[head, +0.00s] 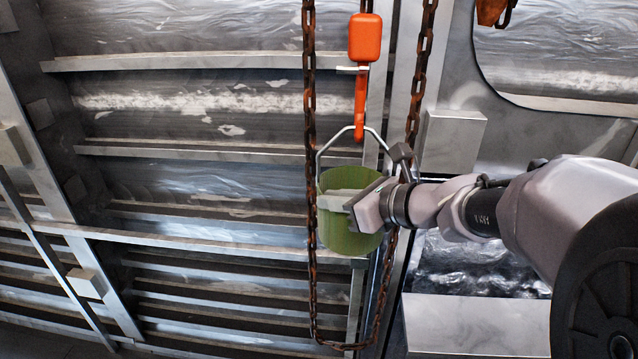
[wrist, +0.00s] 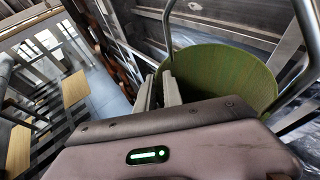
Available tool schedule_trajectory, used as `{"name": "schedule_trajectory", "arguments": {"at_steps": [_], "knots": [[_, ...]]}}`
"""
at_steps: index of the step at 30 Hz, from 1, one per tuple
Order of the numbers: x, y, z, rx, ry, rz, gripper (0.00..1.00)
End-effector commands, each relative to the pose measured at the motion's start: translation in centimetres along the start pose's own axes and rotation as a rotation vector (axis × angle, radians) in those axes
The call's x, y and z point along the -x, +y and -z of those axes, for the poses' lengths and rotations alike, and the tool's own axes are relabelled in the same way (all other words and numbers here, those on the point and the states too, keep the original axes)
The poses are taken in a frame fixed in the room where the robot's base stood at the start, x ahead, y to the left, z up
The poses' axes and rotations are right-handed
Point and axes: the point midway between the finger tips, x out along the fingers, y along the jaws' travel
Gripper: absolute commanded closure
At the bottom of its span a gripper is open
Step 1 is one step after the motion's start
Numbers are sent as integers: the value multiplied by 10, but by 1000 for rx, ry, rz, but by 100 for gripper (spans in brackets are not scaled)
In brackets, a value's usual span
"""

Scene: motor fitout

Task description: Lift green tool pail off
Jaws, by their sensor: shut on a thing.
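The green tool pail (head: 348,243) hangs upright, with its grey wire handle (head: 320,148) raised and its top at the orange hook (head: 359,122). Whether the handle still bears on the hook is hard to tell. My gripper (head: 335,200) reaches in from the right and is shut on the pail at its upper wall. In the wrist view the fingers (wrist: 163,92) meet the left edge of the pail (wrist: 225,80), and the handle rises on both sides. The exact contact is partly hidden by my gripper body.
A rusty chain (head: 311,240) hangs in a loop beside the pail, its strands passing left and right of it. An orange hoist block (head: 365,38) is above. A metal ledge (head: 230,248) and ribbed wall stand behind. A grey box (head: 452,140) is at the right.

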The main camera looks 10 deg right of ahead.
Motion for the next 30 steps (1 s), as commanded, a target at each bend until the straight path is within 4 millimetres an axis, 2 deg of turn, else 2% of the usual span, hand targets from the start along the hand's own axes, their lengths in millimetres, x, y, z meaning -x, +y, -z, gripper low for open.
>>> {"name": "schedule_trajectory", "arguments": {"at_steps": [20, 30], "knots": [[0, 1, 2, -2, 4, -2, 100], [2, 0, -3, 0, 2, -1, 100]]}}
